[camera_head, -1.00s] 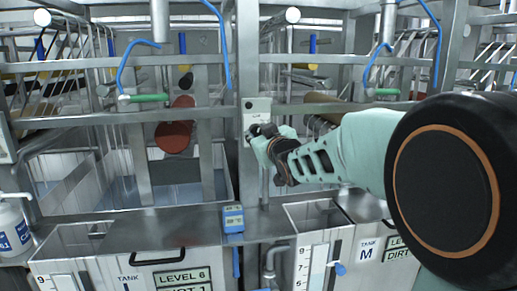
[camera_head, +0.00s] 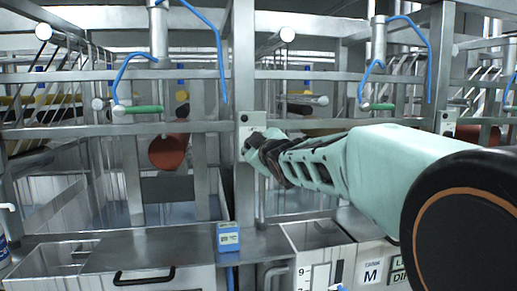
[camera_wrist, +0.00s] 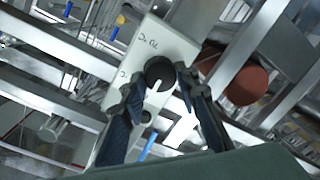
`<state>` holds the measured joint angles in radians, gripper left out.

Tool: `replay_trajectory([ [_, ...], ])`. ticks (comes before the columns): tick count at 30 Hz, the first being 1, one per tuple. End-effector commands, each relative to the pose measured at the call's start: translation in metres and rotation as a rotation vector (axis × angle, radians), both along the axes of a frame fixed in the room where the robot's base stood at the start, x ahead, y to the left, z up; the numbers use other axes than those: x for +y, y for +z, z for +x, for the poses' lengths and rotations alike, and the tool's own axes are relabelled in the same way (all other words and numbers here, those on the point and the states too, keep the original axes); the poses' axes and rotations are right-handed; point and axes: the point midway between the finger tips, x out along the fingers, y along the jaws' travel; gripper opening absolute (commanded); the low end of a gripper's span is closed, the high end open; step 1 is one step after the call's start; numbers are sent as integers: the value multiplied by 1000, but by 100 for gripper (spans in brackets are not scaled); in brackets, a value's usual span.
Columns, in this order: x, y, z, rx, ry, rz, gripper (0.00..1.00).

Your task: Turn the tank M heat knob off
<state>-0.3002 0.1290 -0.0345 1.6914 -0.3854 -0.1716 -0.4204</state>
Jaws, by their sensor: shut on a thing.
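A pale control plate (camera_wrist: 165,50) with small dark markings fills the middle of the wrist view. A round black knob (camera_wrist: 160,70) stands out from it. My gripper (camera_wrist: 161,82) has one finger on each side of the knob and is shut on it. The markings are too small to read, so I cannot tell the knob's setting. In the head view, my gripper (camera_head: 250,146) reaches the plate (camera_head: 249,119) on the upright steel post, and it hides the knob. The tank labelled M (camera_head: 370,273) is below and to the right.
Steel frame rails and posts surround the plate. A reddish-brown roller end (camera_head: 168,152) is at left, and it also shows in the wrist view (camera_wrist: 247,84). A blue and white box (camera_head: 228,237) is on the steel ledge below. Blue hoses hang above.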

Motion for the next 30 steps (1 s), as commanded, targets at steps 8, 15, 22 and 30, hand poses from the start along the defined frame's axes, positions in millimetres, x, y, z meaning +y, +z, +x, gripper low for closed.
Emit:
replay_trajectory([
  [8, 0, 1, 0, -2, 0, -2, 30],
  [15, 0, 1, 0, -2, 0, 0, 46],
  [22, 0, 1, 0, 1, 0, 5, 46],
  [30, -1, 6, 0, 36, -1, 121, 46],
])
